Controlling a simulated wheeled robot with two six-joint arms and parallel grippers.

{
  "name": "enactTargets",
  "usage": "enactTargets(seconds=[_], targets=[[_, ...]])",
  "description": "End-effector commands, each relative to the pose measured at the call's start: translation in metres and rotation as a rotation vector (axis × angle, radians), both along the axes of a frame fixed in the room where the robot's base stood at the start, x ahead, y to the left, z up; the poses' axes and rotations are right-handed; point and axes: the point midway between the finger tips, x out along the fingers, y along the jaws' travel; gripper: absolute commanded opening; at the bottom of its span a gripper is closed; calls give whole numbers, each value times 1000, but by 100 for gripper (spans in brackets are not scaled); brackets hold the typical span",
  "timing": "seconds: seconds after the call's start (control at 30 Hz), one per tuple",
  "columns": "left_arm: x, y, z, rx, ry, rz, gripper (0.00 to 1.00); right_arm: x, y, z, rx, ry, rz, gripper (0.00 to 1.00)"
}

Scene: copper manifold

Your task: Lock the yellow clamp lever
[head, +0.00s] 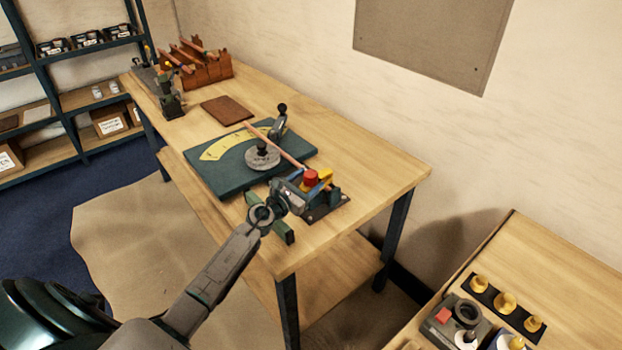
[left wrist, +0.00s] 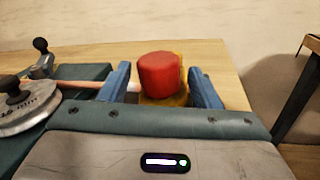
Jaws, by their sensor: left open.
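The yellow clamp lever (head: 325,175) with its red knob (head: 311,178) sits on a dark clamp base (head: 328,205) near the front right of the workbench. In the left wrist view the red knob (left wrist: 159,72) stands upright above a yellow part (left wrist: 165,100). My left gripper (head: 302,182) is at the clamp. Its two blue fingers (left wrist: 160,84) are apart, one on each side of the red knob, with gaps visible. A copper tube (head: 275,147) runs from the bending plate toward the clamp; its end there is partly hidden. My right gripper is not in view.
A dark green bending plate (head: 215,176) with a yellow scale and a round grey disc (head: 262,156) lies left of the clamp. A brown pad (head: 227,110) and a wooden rack (head: 205,66) are farther back. Another table (head: 560,265) stands at the right.

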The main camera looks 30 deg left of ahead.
Motion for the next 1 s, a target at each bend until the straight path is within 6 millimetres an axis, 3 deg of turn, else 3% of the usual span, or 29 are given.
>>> enactTargets(seconds=[0.2,0.43,0.67,1.0], targets=[[-43,7,-2,4,2,-3,57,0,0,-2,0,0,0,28],[-76,12,-1,2,1,-2,57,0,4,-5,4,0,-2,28],[-87,13,0,0,0,-1,57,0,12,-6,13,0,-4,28],[-87,13,0,-1,0,-1,57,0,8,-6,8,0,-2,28]])
